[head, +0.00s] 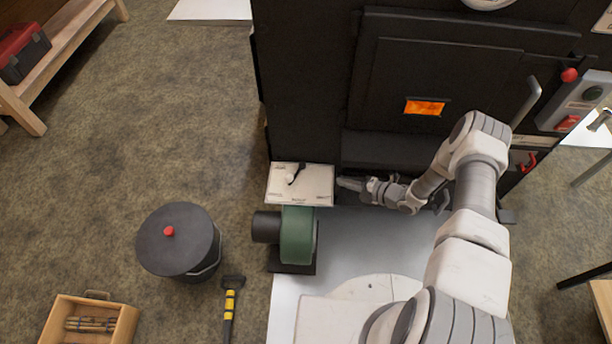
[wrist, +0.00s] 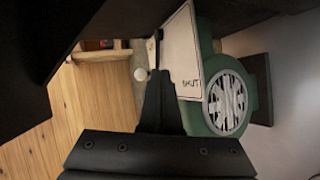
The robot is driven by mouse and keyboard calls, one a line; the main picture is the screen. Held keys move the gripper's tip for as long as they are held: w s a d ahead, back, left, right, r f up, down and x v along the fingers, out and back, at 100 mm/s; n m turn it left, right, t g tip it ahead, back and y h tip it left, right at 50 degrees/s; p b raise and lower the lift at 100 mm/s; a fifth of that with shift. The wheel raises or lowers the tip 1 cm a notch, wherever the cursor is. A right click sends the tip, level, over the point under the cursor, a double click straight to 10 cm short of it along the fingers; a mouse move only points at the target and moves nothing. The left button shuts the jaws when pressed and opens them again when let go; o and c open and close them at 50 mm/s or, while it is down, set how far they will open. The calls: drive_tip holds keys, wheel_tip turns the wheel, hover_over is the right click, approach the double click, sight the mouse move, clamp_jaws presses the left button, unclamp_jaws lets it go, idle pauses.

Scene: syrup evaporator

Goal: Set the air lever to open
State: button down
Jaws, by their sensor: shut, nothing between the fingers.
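The air lever (head: 296,172) is a small dark handle on a pale plate (head: 318,186) at the lower left of the black evaporator front. In the wrist view the lever (wrist: 157,46) shows as a dark bar at the plate's edge, just beyond my fingertips. My gripper (head: 343,183) is shut and empty, just right of the plate. In the wrist view its fingertips (wrist: 159,74) overlap the lever's area, and contact is unclear.
A green blower (head: 298,236) stands directly below the plate. The black firebox door (head: 440,75) with a glowing window is above my arm. A lidded black bin (head: 178,240), a hammer (head: 230,300) and a wooden tool box (head: 120,318) are on the floor at left.

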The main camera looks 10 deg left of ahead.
wheel_tip(320, 180, up, 3)
drive_tip(key=s+a+n+g+y, duration=0.2)
drive_tip(key=s, duration=0.1)
drive_tip(key=b, duration=0.4)
approach(292, 178)
drive_tip(key=shift+n, duration=0.3)
drive_tip(key=x, duration=0.6)
drive_tip(key=shift+w+a+f, duration=0.1)
drive_tip(key=shift+w+f, duration=0.1)
drive_tip(key=shift+f, duration=0.05)
drive_tip(key=shift+w+a, duration=0.1)
drive_tip(key=shift+a, duration=0.1)
